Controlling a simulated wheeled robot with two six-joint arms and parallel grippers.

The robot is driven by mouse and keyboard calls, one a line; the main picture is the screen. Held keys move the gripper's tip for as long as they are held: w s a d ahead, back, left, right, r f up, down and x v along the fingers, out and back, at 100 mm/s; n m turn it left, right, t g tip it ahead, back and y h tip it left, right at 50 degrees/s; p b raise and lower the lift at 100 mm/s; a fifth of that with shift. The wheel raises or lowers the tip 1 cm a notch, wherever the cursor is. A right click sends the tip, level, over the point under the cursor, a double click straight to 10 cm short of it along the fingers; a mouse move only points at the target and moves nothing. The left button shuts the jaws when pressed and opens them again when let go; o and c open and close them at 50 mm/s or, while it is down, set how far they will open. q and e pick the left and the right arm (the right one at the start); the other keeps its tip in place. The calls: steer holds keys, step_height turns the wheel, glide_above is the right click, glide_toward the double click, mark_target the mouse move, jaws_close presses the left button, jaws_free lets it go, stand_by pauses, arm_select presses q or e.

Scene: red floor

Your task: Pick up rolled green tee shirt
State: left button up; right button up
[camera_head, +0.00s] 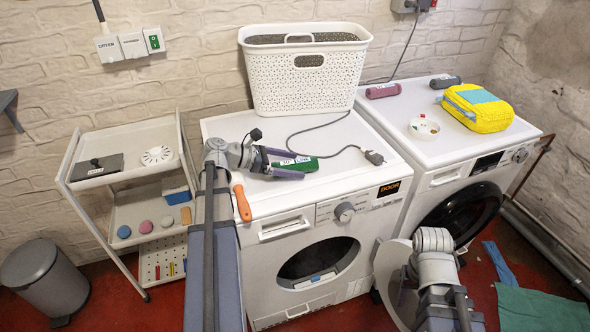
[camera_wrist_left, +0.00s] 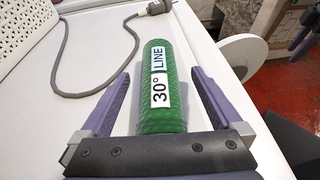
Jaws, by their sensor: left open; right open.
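The rolled green tee shirt (camera_head: 307,164) lies on top of the left white washing machine, near its middle. It also shows in the left wrist view (camera_wrist_left: 158,100) with a white label reading "30°" and "LINE". My left gripper (camera_head: 297,164) is open, with one purple finger on each side of the roll; gaps show between fingers and cloth in the left wrist view (camera_wrist_left: 162,74). Part of my right gripper, a purple finger (camera_wrist_left: 306,34), shows at the right edge of the left wrist view, away from the shirt.
A grey cable with a plug (camera_head: 374,157) lies behind and right of the shirt. An orange-handled tool (camera_head: 241,203) lies at the machine's front left. A white basket (camera_head: 288,88) stands at the back. The right machine holds a yellow bag (camera_head: 484,118), a white dish (camera_head: 424,139) and rolled cloths.

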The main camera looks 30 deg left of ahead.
arm_select(q)
steer(key=shift+x, duration=1.15)
steer(key=shift+a, duration=0.1)
steer(key=shift+c, duration=0.3)
steer(key=c, duration=1.5)
